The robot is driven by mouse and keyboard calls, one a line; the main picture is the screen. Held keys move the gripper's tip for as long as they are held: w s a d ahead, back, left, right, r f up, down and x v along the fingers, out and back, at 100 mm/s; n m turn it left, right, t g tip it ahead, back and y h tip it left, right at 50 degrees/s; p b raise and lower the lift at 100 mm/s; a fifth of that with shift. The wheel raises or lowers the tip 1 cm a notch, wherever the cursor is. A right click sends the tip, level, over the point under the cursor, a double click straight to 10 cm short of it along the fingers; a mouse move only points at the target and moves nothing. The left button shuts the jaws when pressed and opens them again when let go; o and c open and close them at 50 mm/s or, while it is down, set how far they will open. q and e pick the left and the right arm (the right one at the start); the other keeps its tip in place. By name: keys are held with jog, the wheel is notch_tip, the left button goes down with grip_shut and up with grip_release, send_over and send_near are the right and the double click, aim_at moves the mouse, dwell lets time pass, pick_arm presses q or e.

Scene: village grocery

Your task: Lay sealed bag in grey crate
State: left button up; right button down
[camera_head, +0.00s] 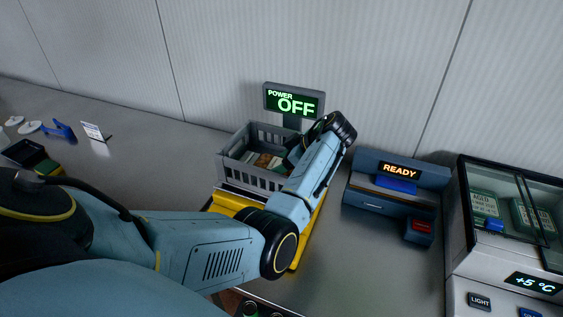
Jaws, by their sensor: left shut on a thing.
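The grey crate (251,178) stands on the yellow-edged platform, its slatted walls upright and its top open. My left arm reaches in from the left and bends over the crate's right side. My left gripper (296,154) points down into the crate's right part, mostly hidden behind my own forearm. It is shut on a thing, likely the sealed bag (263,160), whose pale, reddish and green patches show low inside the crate. The fingertips and their contact are hidden. My right gripper is out of view.
A display reading POWER OFF (294,101) stands behind the crate. A blue machine reading READY (397,184) is to the right, beside a glass-fronted chiller (515,211). The yellow platform (230,205) lies under the crate.

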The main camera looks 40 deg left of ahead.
pick_arm(q)
jog(key=shift+f, duration=0.5)
jog(key=o, duration=1.3)
jog(key=shift+r, duration=0.1)
jog(key=shift+r, duration=0.2)
jog(key=b+v, duration=0.1)
jog(key=v, duration=1.1)
jog(key=shift+r, duration=0.35)
